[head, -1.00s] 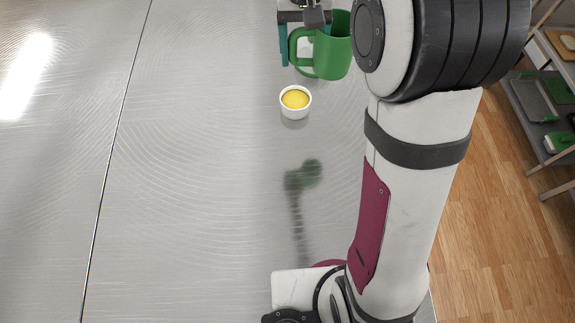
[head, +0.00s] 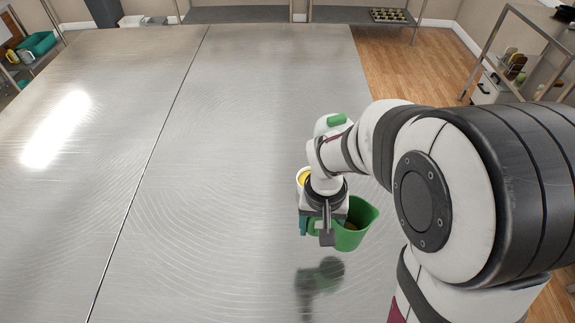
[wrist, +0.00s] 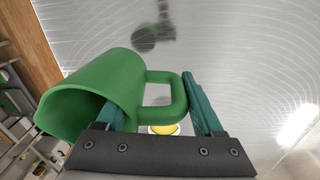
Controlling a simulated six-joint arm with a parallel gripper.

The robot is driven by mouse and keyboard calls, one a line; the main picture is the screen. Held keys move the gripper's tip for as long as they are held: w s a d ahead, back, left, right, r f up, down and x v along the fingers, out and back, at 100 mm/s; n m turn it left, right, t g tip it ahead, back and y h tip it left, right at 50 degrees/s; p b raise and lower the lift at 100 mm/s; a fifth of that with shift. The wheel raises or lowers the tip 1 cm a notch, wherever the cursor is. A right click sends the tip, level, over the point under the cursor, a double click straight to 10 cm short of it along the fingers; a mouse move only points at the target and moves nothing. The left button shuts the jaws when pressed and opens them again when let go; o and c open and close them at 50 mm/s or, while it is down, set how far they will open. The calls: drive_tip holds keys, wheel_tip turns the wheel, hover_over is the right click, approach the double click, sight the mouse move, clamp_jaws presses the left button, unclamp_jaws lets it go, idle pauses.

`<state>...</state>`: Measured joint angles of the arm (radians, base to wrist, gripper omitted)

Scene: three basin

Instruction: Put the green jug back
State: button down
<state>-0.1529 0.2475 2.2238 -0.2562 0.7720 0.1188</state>
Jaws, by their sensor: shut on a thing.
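The green jug (head: 357,228) is held by my gripper (head: 315,230), above the grey metal table. In the wrist view the jug (wrist: 95,92) lies to the left, its wide mouth facing lower left. Its loop handle (wrist: 166,78) is between the teal fingers of my gripper (wrist: 160,108), which are shut on it. The left finger is partly hidden behind the jug's body. The jug's dark reflection or shadow shows on the table below it in the head view.
A small white cup with yellow contents (head: 302,177) stands just behind my gripper, partly covered by my arm. The metal table (head: 220,200) is clear to the left and far back. Shelving (head: 525,60) stands at the right beyond a wooden floor.

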drive_tip(key=a+f, duration=0.1)
drive_tip(key=a, duration=0.2)
drive_tip(key=w+a+f, duration=0.1)
drive_tip(key=a+f, duration=0.3)
drive_tip(key=a, duration=0.1)
drive_tip(key=shift+w+a+f, duration=0.15)
drive_tip(key=shift+a, duration=0.2)
drive_tip(key=f, duration=0.3)
drive_tip(key=shift+a+f, duration=0.3)
drive_tip(key=shift+f, duration=0.35)
drive_tip(key=shift+f, duration=0.15)
unclamp_jaws()
